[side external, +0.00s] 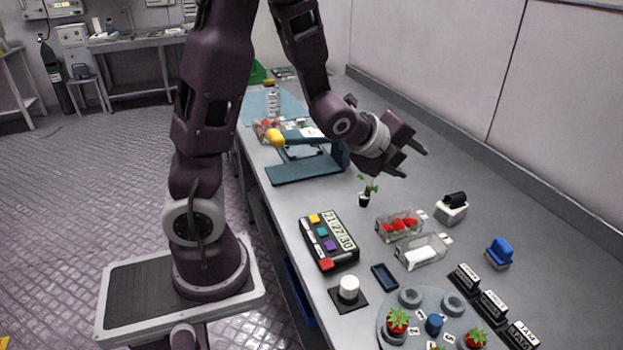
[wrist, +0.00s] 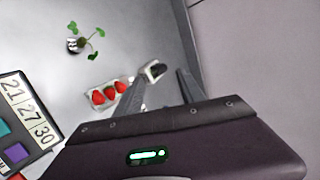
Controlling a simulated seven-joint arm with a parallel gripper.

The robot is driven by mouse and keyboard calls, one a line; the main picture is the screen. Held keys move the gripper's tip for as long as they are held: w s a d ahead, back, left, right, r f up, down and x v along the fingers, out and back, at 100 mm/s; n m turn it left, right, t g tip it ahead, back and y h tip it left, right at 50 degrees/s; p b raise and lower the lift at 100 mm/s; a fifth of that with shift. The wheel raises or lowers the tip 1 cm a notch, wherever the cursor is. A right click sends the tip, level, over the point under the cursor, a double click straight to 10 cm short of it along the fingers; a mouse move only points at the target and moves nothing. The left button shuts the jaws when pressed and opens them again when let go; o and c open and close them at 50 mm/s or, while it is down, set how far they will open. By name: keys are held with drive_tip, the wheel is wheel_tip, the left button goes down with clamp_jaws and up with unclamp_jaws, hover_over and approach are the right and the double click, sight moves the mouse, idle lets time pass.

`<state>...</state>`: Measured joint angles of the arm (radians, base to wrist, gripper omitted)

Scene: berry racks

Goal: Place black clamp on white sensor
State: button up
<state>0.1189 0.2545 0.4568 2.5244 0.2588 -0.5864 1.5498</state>
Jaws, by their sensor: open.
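A black rounded piece (side external: 456,198), which looks like the black clamp, rests on a small white block (side external: 450,214) at the right of the table. The two also show in the wrist view as a dark piece (wrist: 157,69) on a pale block, between the fingertips and partly hidden by a finger. A white cylinder (side external: 348,287) stands on a black square base near the front edge. I cannot tell whether this or the white block is the white sensor. My gripper (side external: 414,164) is open and empty, above and behind the black piece; its fingers also show in the wrist view (wrist: 160,88).
A seedling (side external: 365,192), a clear box of strawberries (side external: 399,224) and a clear box with white content (side external: 422,251) stand nearby. A blue piece (side external: 499,250) sits to the right. A numbered panel (side external: 329,242) lies at the front edge. A wall borders the table's back.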

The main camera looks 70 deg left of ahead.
drive_tip(key=s+d+r+n+g, duration=0.1)
drive_tip(key=s+d+r+n, duration=0.1)
drive_tip(key=s+n, duration=0.4)
drive_tip(key=s+d+r+n+g+h, duration=0.1)
drive_tip(key=s+d+n, duration=0.4)
drive_tip(key=s, duration=0.6)
drive_tip(key=s+d+r+n+g+h, duration=0.1)
drive_tip(key=s+d+r+n+g, duration=0.2)
drive_tip(key=s+r+n, duration=0.2)
drive_tip(key=s+n, duration=0.2)
drive_tip(key=s, duration=0.1)
drive_tip(key=shift+s+d, duration=0.25)
drive_tip(key=shift+s, duration=0.15)
